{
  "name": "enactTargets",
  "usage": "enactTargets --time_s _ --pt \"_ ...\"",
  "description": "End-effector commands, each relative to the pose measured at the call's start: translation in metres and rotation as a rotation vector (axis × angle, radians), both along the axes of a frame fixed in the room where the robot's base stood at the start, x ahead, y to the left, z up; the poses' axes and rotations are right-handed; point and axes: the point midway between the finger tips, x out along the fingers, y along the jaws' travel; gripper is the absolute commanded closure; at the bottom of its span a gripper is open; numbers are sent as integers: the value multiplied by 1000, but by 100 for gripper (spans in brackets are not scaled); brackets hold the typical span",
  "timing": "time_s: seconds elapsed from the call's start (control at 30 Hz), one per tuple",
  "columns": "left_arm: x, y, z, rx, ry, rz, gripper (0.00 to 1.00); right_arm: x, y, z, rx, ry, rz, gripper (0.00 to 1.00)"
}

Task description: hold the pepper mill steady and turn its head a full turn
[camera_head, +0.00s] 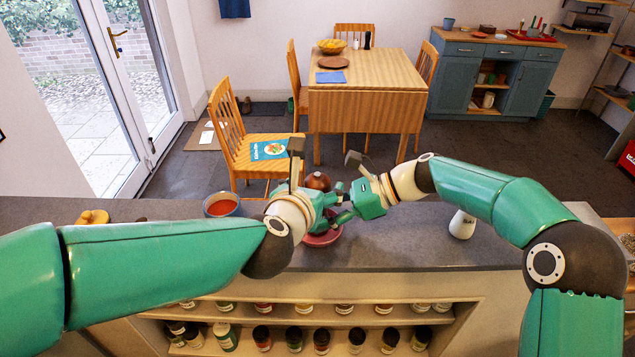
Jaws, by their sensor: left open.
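The pepper mill's round brown head (318,181) shows above and behind my grippers at the middle of the counter. Its body is mostly hidden by them. My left gripper (331,208) is open, low in front of the mill; whether its fingers touch the mill I cannot tell. My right gripper (346,201) comes in from the right at the mill's right side. Its fingers overlap those of the left in the picture, so their gap is unclear. A red round dish or base (323,239) shows partly below the grippers.
On the grey counter (400,245), a bowl of red sauce (221,205) and a yellow-brown wooden item (92,217) stand left. A white shaker (462,224) stands right, near my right arm. Shelves below hold several jars (262,337). A chair (245,140) and table (365,95) lie beyond.

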Motion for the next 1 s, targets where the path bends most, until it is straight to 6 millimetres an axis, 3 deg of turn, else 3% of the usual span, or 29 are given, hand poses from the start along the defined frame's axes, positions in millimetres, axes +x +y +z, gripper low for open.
enactTargets --time_s 0.2,0.53,0.87,1.0 --pt "18 -5 -8 1 -1 0 26 0 0 0 0 0 -1 78" --pt "20 -6 -8 1 -1 0 27 0 0 0 0 0 0 78" --pt "20 -6 -8 1 -1 0 82 0 0 0 0 0 0 78" --pt "20 -5 -8 0 -2 -7 86 0 0 0 0 0 0 78"
